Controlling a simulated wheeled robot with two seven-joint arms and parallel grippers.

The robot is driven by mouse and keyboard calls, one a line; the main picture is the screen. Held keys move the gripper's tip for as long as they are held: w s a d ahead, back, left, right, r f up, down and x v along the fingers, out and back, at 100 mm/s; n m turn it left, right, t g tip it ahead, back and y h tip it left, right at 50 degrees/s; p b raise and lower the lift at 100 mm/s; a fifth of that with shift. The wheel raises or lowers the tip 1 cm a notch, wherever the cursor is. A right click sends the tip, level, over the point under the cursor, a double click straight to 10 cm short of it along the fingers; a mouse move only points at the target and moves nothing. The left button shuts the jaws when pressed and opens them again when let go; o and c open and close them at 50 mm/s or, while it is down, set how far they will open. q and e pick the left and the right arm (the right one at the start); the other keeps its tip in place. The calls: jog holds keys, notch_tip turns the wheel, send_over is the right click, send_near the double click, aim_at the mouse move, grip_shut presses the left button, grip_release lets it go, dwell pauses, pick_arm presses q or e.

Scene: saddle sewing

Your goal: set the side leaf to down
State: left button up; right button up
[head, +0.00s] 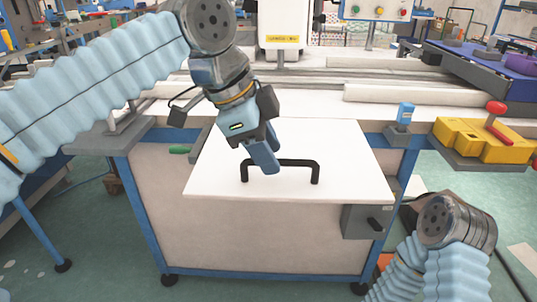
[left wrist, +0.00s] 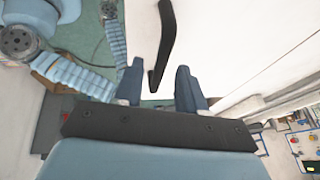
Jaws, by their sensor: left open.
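The side leaf (head: 330,145) is a white panel at the front of the sewing table, standing out toward me and looking roughly level. A black bar handle (head: 300,162) is fixed on its face near the front edge. My left gripper (head: 264,160) points down at the left part of the handle, hiding some of it. In the left wrist view the gripper (left wrist: 159,82) is open, and the handle (left wrist: 166,45) end shows between and just beyond the fingers. I cannot tell whether they touch. My right gripper is not in view; only part of my right arm shows at the lower right.
A grey box with a black knob (head: 367,222) is on the table's front, right of the leaf. A yellow block with a red lever (head: 485,140) stands at the right. Floor in front is clear.

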pick_arm(q)
jog(key=shift+d+f, duration=0.1)
jog(key=shift+f, duration=0.15)
grip_shut()
